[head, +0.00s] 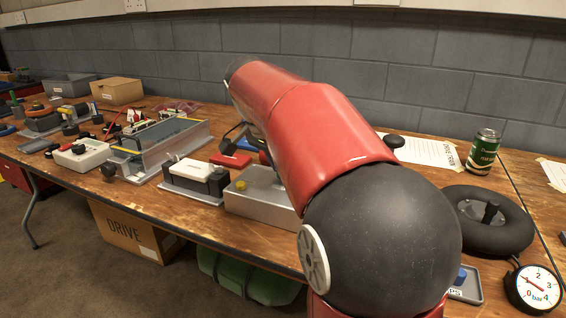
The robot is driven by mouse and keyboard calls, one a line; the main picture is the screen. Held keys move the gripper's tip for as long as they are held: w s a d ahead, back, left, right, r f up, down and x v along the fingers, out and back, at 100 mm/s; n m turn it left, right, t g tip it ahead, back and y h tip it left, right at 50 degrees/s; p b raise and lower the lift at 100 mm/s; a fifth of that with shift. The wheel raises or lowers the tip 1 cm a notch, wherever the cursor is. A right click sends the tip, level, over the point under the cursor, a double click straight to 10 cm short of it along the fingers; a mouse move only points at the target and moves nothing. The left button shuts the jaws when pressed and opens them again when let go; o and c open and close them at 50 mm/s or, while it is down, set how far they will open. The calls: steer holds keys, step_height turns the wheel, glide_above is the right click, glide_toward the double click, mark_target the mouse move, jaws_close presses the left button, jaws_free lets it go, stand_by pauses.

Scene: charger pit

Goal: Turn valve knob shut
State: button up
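No knob is clearly marked as the valve knob. A small yellow knob (240,185) sits on a grey metal box (258,198) beside my red arm. A black stem (491,211) stands up from a black tyre-like ring (500,238) at the right. My arm crosses the middle of the head view and hides part of the bench and the grey box. My gripper does not show clearly; the arm's far end is turned away.
The wooden bench (50,157) is crowded on the left with trays, a cardboard box (117,91) and a grey channel fixture (165,145). A green can (484,152), a round black piece (393,141) and a pressure gauge (534,289) are at the right. A block wall stands behind.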

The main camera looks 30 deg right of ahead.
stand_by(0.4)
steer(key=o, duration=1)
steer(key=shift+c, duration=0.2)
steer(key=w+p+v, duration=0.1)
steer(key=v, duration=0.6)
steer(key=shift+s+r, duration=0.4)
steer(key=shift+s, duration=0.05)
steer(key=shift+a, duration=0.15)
